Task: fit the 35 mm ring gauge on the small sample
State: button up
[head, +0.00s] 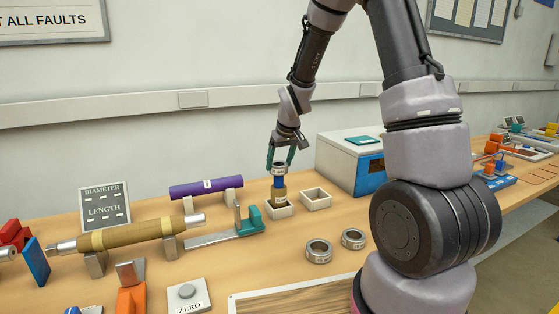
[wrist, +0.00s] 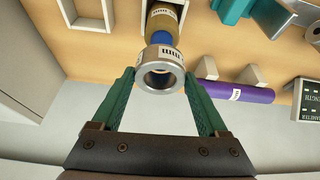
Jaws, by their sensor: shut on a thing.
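My gripper (head: 279,163) is shut on a steel ring gauge (head: 281,169), held by its outer sides between the green fingers. In the wrist view the ring gauge (wrist: 160,70) sits between the fingertips, its bore facing the camera. The small sample (head: 278,195) stands upright in a small white tray (head: 281,212), with a tan body and a blue upper part. The ring is at the top of the blue part. The sample also shows behind the ring in the wrist view (wrist: 163,22). I cannot tell whether the ring is around its end or just above it. The size marking is unreadable.
Two more steel rings (head: 318,251) (head: 353,239) lie on the table to the right. An empty white tray (head: 316,197) is beside the sample's tray. A white-and-blue box (head: 350,160) is behind.

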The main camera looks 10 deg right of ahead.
aim_at(280, 176)
jog(key=shift+f, duration=0.65)
jog(key=shift+f, duration=0.4)
dwell(0.4)
jog(key=shift+f, duration=1.1)
jog(key=shift+f, duration=0.4)
dwell(0.6)
jog(key=o, duration=1.4)
jog(key=v, duration=1.1)
